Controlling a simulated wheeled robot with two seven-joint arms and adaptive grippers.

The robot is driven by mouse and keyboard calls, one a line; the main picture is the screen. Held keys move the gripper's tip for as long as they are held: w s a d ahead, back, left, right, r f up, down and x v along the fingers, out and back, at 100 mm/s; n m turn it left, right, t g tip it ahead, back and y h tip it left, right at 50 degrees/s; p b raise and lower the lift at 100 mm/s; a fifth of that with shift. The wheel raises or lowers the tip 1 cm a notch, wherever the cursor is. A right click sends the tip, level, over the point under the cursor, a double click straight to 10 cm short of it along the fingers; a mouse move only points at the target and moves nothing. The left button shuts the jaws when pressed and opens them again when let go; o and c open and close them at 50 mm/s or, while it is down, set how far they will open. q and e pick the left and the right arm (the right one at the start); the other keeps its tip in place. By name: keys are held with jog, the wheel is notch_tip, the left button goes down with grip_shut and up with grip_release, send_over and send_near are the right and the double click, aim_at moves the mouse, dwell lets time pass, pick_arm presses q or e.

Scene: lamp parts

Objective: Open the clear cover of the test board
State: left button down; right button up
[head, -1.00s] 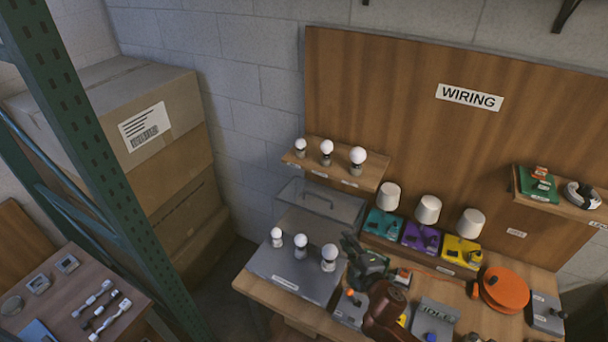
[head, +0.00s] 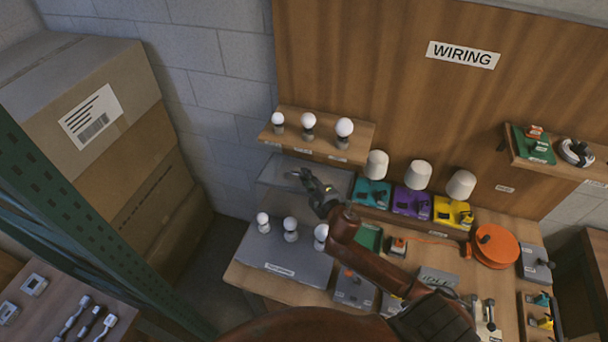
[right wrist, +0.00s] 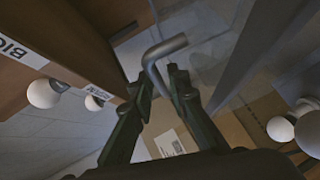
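The test board (head: 285,262) is a grey plate at the left end of the bench, with several white bulbs in a row. The clear cover (head: 272,178) is a see-through panel at the board's back, behind the bulbs; its exact tilt is hard to tell. My right gripper (head: 305,178) is at the cover's upper part, over its handle. In the right wrist view the grey bent handle (right wrist: 163,50) runs between the two fingertips. The fingers (right wrist: 160,77) are apart, with a small gap beside the bar. My left gripper is out of view.
A shelf (head: 318,148) with several bulbs overhangs close behind the cover. Coloured lamp bases (head: 411,202) with white shades stand to the right, beside an orange reel (head: 495,246). Cardboard boxes (head: 120,150) and a green rack post are at left.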

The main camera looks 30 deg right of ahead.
jog(key=shift+w+d+f, duration=0.1)
jog(key=shift+w+f, duration=0.05)
jog(key=shift+w, duration=0.3)
grip_shut()
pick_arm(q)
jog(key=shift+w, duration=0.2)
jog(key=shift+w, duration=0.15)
